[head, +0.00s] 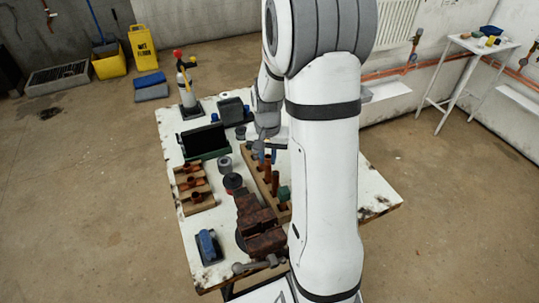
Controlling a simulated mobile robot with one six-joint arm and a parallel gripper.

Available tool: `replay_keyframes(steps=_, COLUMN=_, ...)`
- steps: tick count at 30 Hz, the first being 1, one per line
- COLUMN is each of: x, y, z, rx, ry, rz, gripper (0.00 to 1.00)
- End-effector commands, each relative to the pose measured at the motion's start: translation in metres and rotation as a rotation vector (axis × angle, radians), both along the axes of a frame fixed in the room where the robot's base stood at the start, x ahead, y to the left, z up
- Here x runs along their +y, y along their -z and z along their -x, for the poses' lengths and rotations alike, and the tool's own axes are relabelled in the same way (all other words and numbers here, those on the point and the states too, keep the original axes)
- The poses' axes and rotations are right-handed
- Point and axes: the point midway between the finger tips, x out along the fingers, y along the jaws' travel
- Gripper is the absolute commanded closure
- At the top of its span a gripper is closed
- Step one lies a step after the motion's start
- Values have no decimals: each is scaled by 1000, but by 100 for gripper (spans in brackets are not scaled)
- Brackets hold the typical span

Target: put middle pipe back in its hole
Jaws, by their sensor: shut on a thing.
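The wooden rack (249,164) lies lengthwise on the white workbench, left of my arm. Copper pipes stand in it: one pipe (267,168) close below my gripper and another (275,184) nearer the front. My gripper (264,151) is over the far part of the rack, pointing down, shut on a pipe that is mostly hidden by the fingers. A small blue part shows at the fingertips. I cannot tell whether the held pipe's lower end is in a hole or above it. My arm hides the rack's right side.
A rusty vise (260,232) stands at the bench front. Copper fittings on wooden blocks (194,187), a dark green tray (205,143), tape rolls and a blue tool (208,246) lie to the left. A torch bottle (187,88) stands at the far left corner.

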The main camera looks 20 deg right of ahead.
Motion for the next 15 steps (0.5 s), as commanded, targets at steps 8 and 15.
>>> replay_keyframes(steps=8, x=0, y=19, z=0, rx=1, ry=-1, rz=-1, gripper=99)
replay_keyframes(steps=15, x=0, y=25, z=0, rx=0, ry=-1, rz=0, gripper=99)
